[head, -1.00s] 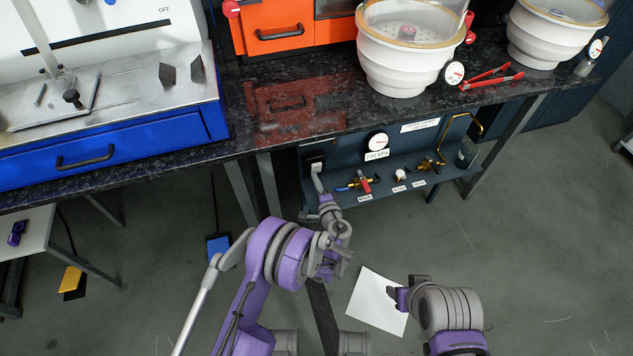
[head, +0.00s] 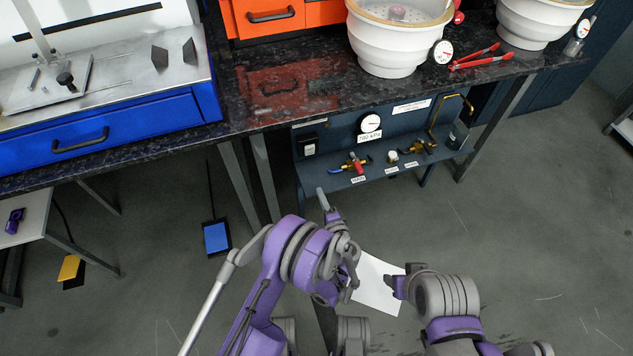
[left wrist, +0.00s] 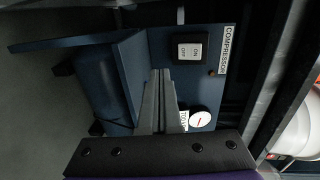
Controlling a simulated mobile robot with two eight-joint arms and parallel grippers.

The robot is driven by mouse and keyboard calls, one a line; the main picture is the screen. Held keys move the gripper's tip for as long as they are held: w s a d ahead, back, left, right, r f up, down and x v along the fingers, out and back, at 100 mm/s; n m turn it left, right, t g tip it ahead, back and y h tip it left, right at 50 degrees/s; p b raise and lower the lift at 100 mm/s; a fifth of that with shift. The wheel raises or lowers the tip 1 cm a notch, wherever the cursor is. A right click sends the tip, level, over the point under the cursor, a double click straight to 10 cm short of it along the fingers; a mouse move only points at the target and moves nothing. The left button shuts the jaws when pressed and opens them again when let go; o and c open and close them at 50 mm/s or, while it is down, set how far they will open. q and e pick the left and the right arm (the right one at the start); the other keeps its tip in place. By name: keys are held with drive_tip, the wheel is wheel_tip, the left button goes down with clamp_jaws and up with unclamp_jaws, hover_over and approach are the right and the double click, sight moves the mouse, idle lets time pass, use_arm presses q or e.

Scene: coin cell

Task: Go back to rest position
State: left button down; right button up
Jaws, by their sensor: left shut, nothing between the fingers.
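My left gripper (head: 321,192) is in front of and below the blue compressor panel under the bench. It is shut and empty, and its closed fingers also show in the left wrist view (left wrist: 159,85), pointing toward the panel. The white ON/OFF switch (left wrist: 189,51) is just beyond the fingertips there; in the head view the switch (head: 308,145) is clear of the gripper. My right arm (head: 440,297) is at the lower right over the floor; its fingers are not clearly visible.
The dark bench (head: 360,112) runs across the view. A white sheet (head: 378,290) and a blue pedal (head: 216,238) are on the floor. White vessels (head: 395,45) and red tongs (head: 474,57) are on the bench.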

use_arm(q)
drive_tip(key=shift+s+d+f, duration=0.15)
drive_tip(key=shift+s+d, duration=0.05)
drive_tip(key=shift+s, duration=0.5)
